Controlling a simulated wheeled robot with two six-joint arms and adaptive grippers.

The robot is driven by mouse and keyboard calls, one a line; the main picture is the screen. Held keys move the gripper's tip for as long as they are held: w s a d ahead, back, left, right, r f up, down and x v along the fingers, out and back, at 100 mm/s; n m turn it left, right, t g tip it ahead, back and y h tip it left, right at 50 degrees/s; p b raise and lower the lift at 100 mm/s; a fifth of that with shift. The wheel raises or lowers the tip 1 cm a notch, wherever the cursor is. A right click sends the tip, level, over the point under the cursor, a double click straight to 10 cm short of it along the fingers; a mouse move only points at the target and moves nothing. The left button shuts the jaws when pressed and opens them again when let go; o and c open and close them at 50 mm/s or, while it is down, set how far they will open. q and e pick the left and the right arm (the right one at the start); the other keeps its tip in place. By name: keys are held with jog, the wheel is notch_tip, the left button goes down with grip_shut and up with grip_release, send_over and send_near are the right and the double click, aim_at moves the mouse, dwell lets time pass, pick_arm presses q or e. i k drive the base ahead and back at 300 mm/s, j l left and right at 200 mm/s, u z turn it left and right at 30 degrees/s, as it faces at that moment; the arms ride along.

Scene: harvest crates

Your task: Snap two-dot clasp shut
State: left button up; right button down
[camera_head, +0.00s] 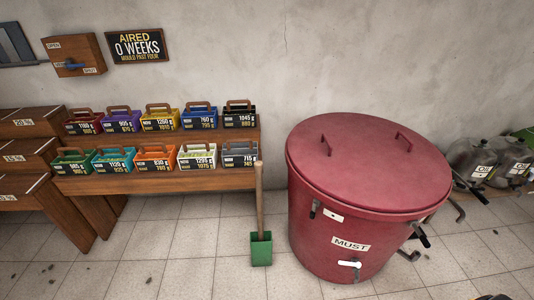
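A large red vat (340,262) labelled MUST stands on the floor at the right, with its red lid (365,160) on top. A dark clasp (315,208) hangs at the rim on the left front, beside a small white plate (333,216) whose dots are too small to count. Another dark clasp lever (421,236) sticks out at the right front. A further dark lever (458,211) shows at the right side. I cannot tell which clasp bears two dots.
A green long-handled scoop (261,250) stands upright left of the vat. A wooden shelf (150,185) holds several coloured crates. Wooden bins stand at the far left, and dark jugs (473,160) at the right. Tiled floor in front is mostly free.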

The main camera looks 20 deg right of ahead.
aim_at(422, 238)
jog(key=k+l+z, duration=0.15)
jog(key=z, duration=1.9)
